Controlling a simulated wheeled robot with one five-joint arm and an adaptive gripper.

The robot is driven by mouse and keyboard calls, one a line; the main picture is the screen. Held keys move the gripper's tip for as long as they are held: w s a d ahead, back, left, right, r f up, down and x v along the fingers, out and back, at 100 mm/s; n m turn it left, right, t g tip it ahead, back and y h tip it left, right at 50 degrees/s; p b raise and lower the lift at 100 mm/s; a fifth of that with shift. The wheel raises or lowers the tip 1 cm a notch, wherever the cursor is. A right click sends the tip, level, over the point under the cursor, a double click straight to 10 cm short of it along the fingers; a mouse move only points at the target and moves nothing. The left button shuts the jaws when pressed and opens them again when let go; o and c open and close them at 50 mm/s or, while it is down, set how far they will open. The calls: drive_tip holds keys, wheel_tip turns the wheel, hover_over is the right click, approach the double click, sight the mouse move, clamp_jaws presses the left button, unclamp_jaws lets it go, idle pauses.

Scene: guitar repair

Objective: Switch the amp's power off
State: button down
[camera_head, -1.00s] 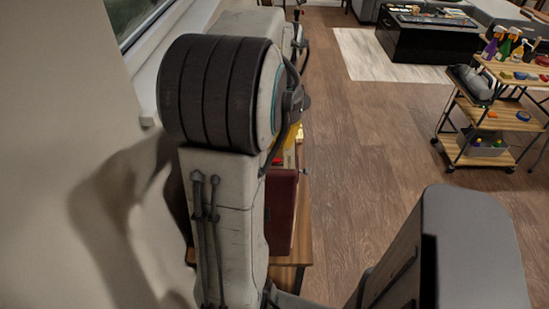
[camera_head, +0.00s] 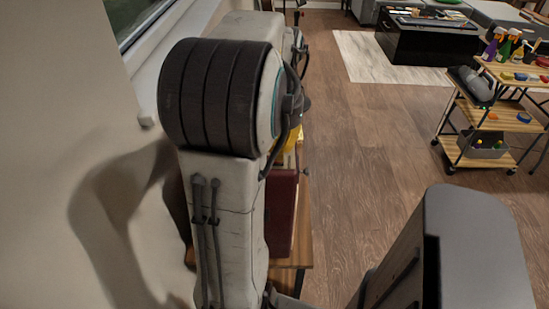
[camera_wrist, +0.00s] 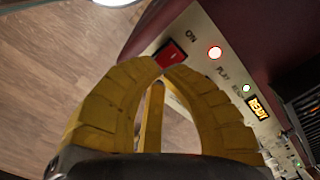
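The amp (camera_wrist: 205,20) is a dark red box with a pale control panel. Its red power switch (camera_wrist: 170,54) sits at the panel's end beside the word ON.
The amp stands on a wooden surface (camera_head: 290,255) along the wall, under a window. A wooden cart (camera_head: 490,118) with spray bottles stands at the right. A black table (camera_head: 425,42) stands on a pale rug at the back. The wood floor between is clear.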

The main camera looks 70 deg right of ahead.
drive_tip(key=shift+f+b, duration=0.6)
drive_tip(key=shift+f, duration=0.2)
idle(0.4)
drive_tip(key=shift+r, duration=0.1)
drive_tip(key=shift+r+p, duration=3.25)
drive_tip(key=shift+r, duration=0.2)
